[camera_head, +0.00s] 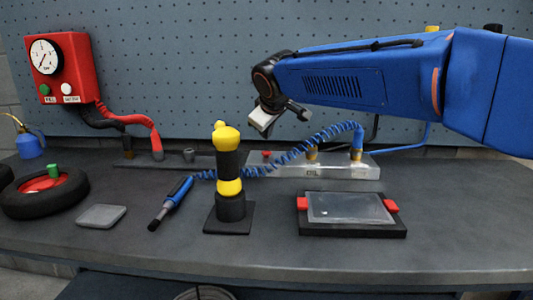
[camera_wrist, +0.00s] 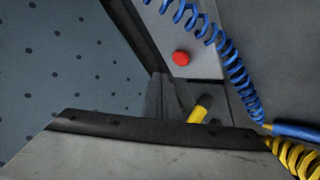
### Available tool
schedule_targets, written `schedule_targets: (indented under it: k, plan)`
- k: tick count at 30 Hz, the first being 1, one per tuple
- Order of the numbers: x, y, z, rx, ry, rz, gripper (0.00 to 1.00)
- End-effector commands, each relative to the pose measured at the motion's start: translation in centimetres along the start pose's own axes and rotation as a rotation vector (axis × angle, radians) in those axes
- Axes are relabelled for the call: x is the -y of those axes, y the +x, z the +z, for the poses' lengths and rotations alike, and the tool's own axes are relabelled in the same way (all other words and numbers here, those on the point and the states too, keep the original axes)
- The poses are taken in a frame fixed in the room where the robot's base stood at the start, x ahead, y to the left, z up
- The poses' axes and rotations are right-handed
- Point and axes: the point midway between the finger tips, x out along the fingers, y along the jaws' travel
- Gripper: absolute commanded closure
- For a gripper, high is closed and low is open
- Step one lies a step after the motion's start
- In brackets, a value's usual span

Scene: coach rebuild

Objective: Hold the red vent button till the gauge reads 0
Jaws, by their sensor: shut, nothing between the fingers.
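The red button (camera_head: 266,154) is a small round cap at the left end of the pale metal block (camera_head: 345,170). It also shows in the wrist view (camera_wrist: 181,58), uncovered. The white-faced gauge (camera_head: 45,56) is on a red box at the far left; its needle points down and left, but its number is too small to read. My gripper (camera_head: 263,121) hangs above and behind the block, apart from the button; its fingers look shut and empty. The wrist view does not show the fingertips clearly.
A blue coiled hose (camera_head: 290,153) runs over the block to a blue-handled tool (camera_head: 172,201). A yellow and black post (camera_head: 229,180) stands in front. A framed glass panel (camera_head: 350,208) lies front right. The pegboard (camera_head: 190,60) closes off the back.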

Motion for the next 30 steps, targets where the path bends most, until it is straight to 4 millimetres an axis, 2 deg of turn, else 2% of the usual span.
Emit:
schedule_targets:
  k: [10, 30]
  plan:
    - [-1.2, -1.7, -1.3, -0.001, 0.0, 0.0, 1.0]
    - [-1.3, -1.8, -1.3, 0.0, 0.0, 0.0, 1.0]
